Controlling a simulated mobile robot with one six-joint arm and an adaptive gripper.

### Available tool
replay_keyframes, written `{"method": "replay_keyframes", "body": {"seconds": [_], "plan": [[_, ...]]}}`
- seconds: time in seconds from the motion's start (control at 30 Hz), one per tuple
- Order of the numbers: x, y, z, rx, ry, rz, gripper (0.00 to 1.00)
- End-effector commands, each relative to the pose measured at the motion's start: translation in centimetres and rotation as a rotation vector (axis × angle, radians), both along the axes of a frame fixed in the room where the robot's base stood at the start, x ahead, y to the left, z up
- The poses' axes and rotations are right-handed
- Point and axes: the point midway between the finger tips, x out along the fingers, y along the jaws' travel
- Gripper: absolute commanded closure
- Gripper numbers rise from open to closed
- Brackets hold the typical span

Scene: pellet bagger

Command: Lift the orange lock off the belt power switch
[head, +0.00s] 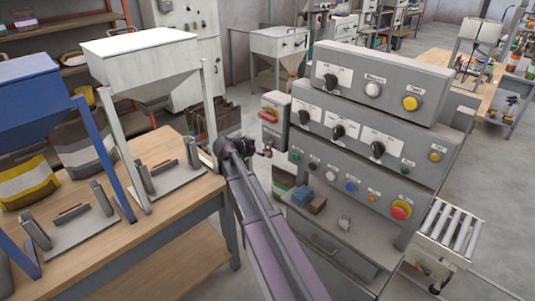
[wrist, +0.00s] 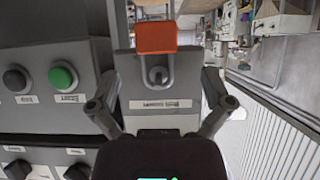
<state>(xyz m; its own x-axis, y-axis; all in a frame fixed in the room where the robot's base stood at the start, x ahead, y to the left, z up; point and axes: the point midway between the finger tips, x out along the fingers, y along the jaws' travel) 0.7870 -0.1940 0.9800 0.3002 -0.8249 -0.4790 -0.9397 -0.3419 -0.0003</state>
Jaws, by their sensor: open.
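The orange lock (wrist: 157,38) hangs by its grey shackle on the belt power switch (wrist: 158,76), on a light grey plate with a label in the wrist view. That view is upside down. In the head view the lock (head: 268,115) is a small orange-red patch on the grey switch box (head: 276,104) at the left end of the console. My gripper (wrist: 160,88) is open and empty, with one finger on each side of the switch. In the head view my gripper (head: 263,149) is just below the box. I cannot tell whether the fingers touch anything.
The grey control console (head: 365,130) with knobs and buttons stands right of the box. A green button (wrist: 62,77) and a black one (wrist: 15,79) sit close beside my gripper. The wooden workbench (head: 190,213) with hoppers stands to the left. A roller conveyor (head: 447,235) is at right.

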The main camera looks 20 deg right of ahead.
Motion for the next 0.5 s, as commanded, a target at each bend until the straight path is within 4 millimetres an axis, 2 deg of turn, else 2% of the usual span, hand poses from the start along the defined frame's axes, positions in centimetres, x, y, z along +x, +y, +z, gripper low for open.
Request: {"method": "replay_keyframes", "body": {"seconds": [0.3, 0.5], "plan": [[0.8, -3.0, -2.0, 0.001, 0.001, -0.001, 0.00], [1.0, -3.8, -2.3, 0.001, 0.000, 0.000, 0.00]]}}
